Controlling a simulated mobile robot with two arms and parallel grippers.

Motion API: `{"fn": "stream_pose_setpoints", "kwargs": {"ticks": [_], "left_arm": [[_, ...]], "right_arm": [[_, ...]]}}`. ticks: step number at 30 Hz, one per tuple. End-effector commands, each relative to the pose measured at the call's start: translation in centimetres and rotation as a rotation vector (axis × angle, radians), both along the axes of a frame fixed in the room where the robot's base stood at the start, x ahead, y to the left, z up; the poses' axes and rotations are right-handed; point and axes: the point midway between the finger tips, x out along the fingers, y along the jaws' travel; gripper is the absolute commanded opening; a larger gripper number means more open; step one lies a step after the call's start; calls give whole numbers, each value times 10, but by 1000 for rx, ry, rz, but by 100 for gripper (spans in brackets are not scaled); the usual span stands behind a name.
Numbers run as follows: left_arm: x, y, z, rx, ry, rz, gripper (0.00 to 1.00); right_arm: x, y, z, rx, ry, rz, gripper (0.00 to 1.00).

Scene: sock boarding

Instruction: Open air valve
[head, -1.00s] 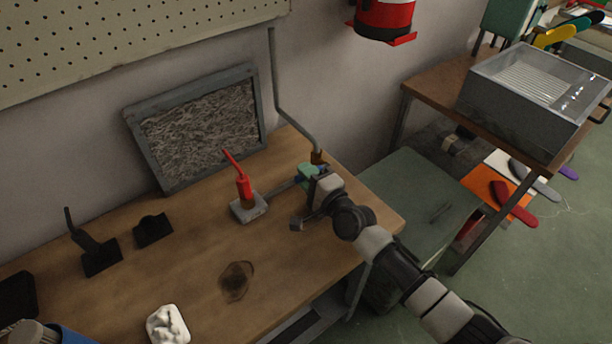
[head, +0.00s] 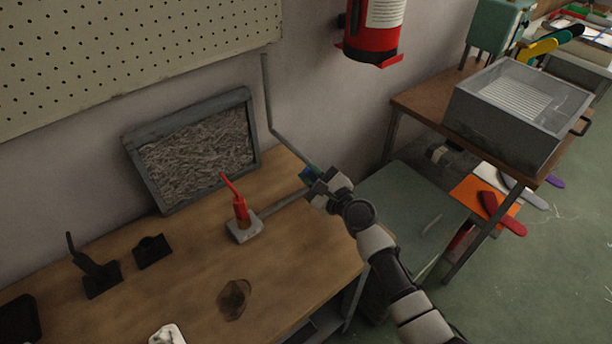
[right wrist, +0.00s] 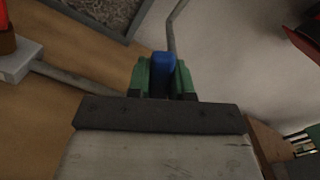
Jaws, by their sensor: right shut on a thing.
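The air valve's blue handle (right wrist: 163,66) stands up between the two green fingers of my right gripper (right wrist: 162,80) in the right wrist view. The gripper is shut on it. In the head view my right gripper (head: 308,178) is at the table's far right corner, at the lower end of a grey pipe (head: 268,100) that comes down the wall. Only a bit of blue and green shows there; the wrist hides the valve body. A thin grey line (head: 284,203) runs from there to a red lever device (head: 240,210) on a grey base. My left gripper is out of view.
A framed grey panel (head: 196,148) leans on the wall behind the wooden table (head: 190,270). Two black stands (head: 98,272) and a white lump (head: 168,335) lie to the left. A red extinguisher (head: 374,30) hangs above right. A metal bin (head: 512,118) stands on another table.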

Motion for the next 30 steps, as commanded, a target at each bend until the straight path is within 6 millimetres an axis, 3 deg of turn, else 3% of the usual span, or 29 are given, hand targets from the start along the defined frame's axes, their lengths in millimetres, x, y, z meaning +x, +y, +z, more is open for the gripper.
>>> {"fn": "stream_pose_setpoints", "kwargs": {"ticks": [15,30], "left_arm": [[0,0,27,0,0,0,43],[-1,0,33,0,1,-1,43]], "right_arm": [[13,-20,8,333,225,0,0],[17,-26,6,429,290,0,0]]}}
